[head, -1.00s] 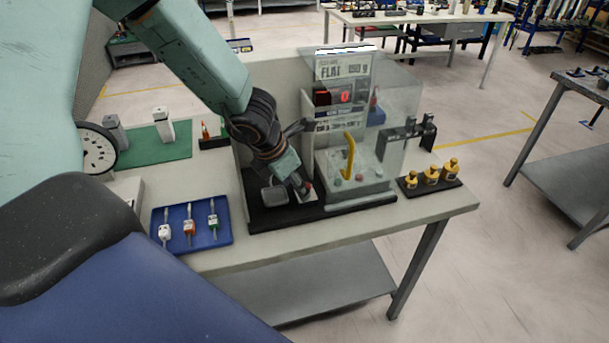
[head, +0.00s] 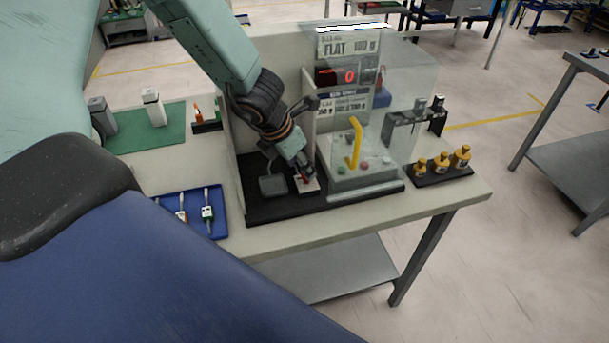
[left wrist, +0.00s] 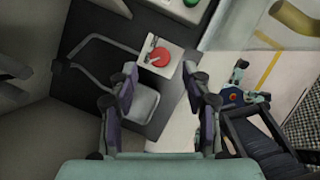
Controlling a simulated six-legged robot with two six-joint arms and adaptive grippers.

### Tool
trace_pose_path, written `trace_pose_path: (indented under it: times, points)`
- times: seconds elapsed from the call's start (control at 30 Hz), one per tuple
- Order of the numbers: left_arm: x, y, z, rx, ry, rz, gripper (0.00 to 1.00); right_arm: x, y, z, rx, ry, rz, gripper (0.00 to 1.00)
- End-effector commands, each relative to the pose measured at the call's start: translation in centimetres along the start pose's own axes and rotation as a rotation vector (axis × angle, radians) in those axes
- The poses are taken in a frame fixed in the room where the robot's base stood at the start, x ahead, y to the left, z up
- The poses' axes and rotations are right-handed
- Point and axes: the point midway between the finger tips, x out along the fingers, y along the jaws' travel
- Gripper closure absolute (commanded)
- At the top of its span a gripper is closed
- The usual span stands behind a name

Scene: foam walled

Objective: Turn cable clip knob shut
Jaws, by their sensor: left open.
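A red round knob (left wrist: 160,57) sits on a small white plate (left wrist: 174,48) on a black base (left wrist: 85,35). Which part is the cable clip I cannot tell. My left gripper (left wrist: 158,78) is open, its two fingers apart, with the knob between and slightly beyond the tips in the left wrist view. In the head view my left gripper (head: 304,172) points down over the white plate (head: 308,187) and partly hides the knob. Contact cannot be told. A grey pad (head: 272,186) lies left of the plate. My right gripper is not in view.
A clear-walled booth (head: 400,100) with a yellow hook (head: 355,142) stands right of the knob. A blue tray (head: 219,222) with small tools is at the left front, partly hidden. Yellow weights (head: 440,165) stand on the right.

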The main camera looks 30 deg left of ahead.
Motion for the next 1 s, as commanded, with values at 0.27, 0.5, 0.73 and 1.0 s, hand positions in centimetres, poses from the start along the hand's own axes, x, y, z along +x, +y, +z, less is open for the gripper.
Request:
trace_pose_path:
  times: [0.27,0.5,0.73,1.0]
  points:
    - [3.6,0.1,0.0,0.002,0.001,0.002,0.52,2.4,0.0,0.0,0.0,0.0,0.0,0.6]
    - [4.4,0.2,0.2,0.0,-0.001,0.0,0.52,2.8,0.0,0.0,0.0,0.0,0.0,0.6]
    - [4.4,0.3,0.3,0.0,-0.001,0.0,0.52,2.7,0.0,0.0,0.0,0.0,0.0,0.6]
    - [4.4,0.3,0.3,0.0,-0.001,0.0,0.74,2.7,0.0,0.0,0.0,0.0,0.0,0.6]
